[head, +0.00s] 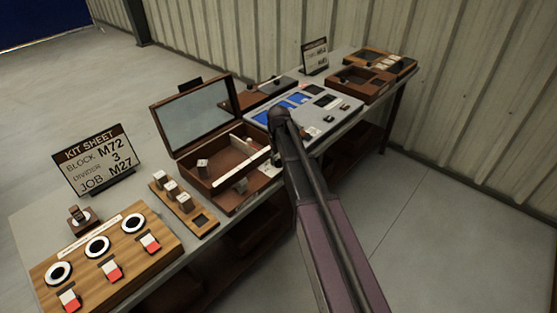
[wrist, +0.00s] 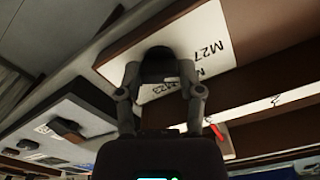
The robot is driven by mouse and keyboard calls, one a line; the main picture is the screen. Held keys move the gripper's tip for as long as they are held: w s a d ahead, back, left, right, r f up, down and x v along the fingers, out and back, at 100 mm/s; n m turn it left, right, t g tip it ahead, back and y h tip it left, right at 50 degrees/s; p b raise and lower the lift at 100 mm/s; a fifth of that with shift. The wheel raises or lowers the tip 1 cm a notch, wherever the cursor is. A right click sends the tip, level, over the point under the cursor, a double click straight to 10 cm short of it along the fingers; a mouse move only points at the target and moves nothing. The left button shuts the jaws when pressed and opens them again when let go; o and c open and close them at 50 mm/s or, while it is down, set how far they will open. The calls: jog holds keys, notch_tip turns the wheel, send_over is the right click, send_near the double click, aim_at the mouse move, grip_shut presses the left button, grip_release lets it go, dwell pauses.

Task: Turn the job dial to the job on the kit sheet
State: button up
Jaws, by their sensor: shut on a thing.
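The kit sheet (head: 92,160) stands at the left in the head view and reads block M72, divider 3, job M27. In the wrist view my gripper (wrist: 160,66) is shut on a dark round knob, the job dial (wrist: 158,55), on a white plate (wrist: 125,64). The label M27 is printed on the plate to the right of the knob, and M23 is partly readable below it. The fingers cover part of the plate, and I cannot tell which label the dial points to. In the head view my arm hides the gripper.
An open wooden box (head: 228,160) stands mid-bench, with a block holder (head: 207,222) in front. A wooden panel (head: 155,240) with white rings and red-and-white switches is at the near left. A grey panel with blue screens (head: 345,107) and wooden trays (head: 357,80) lie farther back.

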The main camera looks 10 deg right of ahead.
jog(key=shift+n, duration=0.6)
jog(key=o, duration=1.1)
jog(key=shift+o, duration=0.2)
jog(key=shift+m, duration=0.3)
